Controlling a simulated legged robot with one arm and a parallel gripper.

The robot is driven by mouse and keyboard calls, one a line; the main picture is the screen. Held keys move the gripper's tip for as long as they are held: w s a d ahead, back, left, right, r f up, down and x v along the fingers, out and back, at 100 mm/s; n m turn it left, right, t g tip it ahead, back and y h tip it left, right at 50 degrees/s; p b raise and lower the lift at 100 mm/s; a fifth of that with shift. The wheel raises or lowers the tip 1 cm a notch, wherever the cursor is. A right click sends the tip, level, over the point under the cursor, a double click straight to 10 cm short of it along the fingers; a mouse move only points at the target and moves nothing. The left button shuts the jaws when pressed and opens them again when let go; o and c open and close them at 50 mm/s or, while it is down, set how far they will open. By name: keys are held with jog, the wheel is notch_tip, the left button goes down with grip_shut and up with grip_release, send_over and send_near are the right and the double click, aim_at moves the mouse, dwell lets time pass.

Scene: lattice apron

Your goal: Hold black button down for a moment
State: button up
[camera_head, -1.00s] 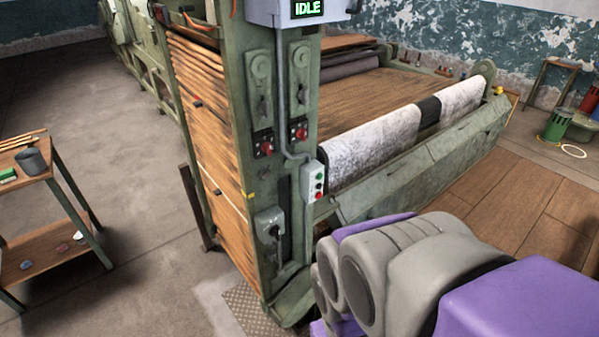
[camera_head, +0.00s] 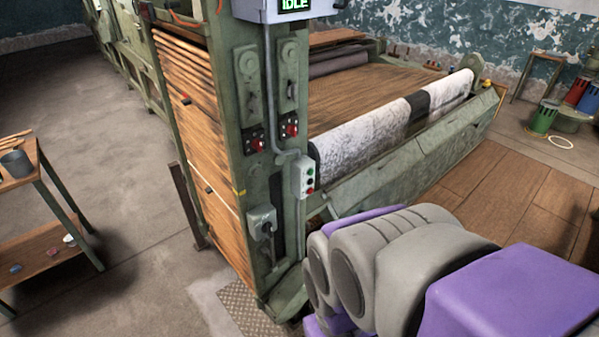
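A small pale control box (camera_head: 302,176) is fixed to the front edge of the green machine post. It bears a column of small buttons: a green one at the top, a dark one that looks black (camera_head: 310,181) in the middle, and a red one at the bottom. They are tiny here, and I cannot tell whether any is pressed. My grey and purple arm links fill the lower right, below and right of the box. My gripper is not in view.
The machine's display (camera_head: 294,4) reads IDLE at the top edge. Red knobs (camera_head: 291,129) and a grey lever switch (camera_head: 262,220) sit on the same post. A white-covered roller (camera_head: 365,140) lies to the right. A wooden trolley (camera_head: 45,245) stands at left, with open concrete floor between.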

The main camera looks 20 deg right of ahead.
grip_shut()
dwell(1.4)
